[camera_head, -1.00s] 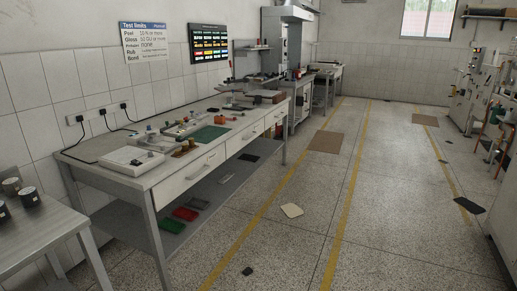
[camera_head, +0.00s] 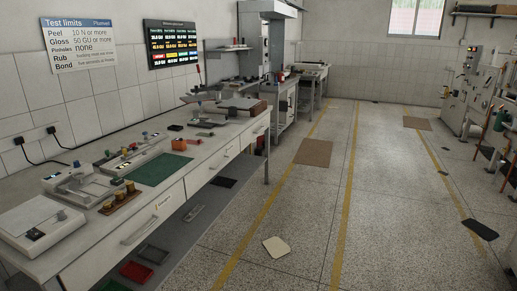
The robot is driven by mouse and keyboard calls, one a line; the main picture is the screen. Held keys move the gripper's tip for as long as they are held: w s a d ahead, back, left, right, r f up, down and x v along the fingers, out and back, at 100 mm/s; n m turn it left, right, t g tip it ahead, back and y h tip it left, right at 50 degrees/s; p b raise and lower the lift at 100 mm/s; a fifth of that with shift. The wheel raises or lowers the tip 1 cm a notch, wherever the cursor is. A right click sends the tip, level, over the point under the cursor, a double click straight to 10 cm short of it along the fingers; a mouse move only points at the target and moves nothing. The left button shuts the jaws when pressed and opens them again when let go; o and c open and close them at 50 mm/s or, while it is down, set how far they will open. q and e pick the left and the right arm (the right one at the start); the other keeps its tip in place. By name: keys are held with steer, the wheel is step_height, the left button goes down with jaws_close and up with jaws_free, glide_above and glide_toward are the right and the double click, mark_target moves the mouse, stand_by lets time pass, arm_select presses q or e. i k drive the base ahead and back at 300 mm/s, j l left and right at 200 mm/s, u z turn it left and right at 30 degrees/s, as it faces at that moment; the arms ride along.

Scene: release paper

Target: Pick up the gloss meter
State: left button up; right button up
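I cannot tell for sure which item is the gloss meter. The long workbench (camera_head: 150,219) on the left holds several small instruments. A flat white instrument (camera_head: 38,228) with a small black part on top is nearest. Behind it are a grey-white device (camera_head: 82,186) and one with coloured knobs (camera_head: 125,155). A small orange item (camera_head: 180,145) and a small black item (camera_head: 175,127) lie farther along. Neither of my grippers is in view.
A green mat (camera_head: 158,169) and a block with brass-coloured pieces (camera_head: 119,198) lie on the bench. Coloured trays sit on its lower shelf. The floor aisle (camera_head: 310,215) is mostly clear, with a pale sheet (camera_head: 276,247) on it. Machines (camera_head: 468,95) stand at the right.

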mark_target(177, 144)
steer(key=i+l+u, duration=0.1)
steer(key=i, duration=1.5)
